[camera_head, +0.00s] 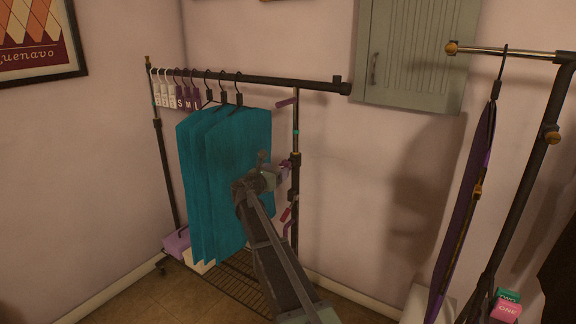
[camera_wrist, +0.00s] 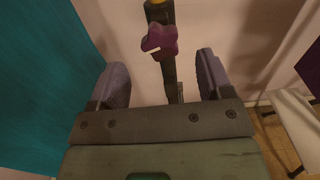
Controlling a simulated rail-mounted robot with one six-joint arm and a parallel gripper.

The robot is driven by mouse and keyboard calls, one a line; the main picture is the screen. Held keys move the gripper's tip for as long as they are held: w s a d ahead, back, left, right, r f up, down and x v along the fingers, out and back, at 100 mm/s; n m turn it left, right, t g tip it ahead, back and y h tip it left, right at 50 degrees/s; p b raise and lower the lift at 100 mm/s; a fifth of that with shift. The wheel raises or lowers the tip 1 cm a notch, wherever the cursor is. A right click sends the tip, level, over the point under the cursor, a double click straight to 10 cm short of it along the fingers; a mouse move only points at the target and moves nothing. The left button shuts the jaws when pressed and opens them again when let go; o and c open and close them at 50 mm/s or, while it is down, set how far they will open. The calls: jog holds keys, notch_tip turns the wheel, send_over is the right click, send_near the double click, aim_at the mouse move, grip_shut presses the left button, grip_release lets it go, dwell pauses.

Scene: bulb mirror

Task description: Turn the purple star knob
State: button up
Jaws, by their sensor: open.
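The purple star knob (camera_wrist: 158,41) sits on a dark upright post (camera_wrist: 158,13) in the wrist view, with a pale mark on its face. My gripper (camera_wrist: 162,70) is open, one finger on each side of the post. The knob appears between and just beyond the fingertips, with no visible contact. In the head view my gripper (camera_head: 281,171) is beside the right post of the clothes rack (camera_head: 296,118). The knob cannot be told clearly there, as my arm and small purple parts crowd that spot.
Teal garments (camera_head: 232,150) hang on the rack close to my arm's left, and a teal cloth (camera_wrist: 40,75) fills the wrist view's left side. A second rack (camera_head: 536,140) with a purple garment stands at the right. A grey cabinet (camera_head: 415,55) hangs on the wall.

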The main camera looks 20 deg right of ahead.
aim_at(284, 166)
jog(key=x, duration=0.8)
jog(key=shift+w+d, duration=0.1)
jog(key=shift+d, duration=0.05)
jog(key=c, duration=0.9)
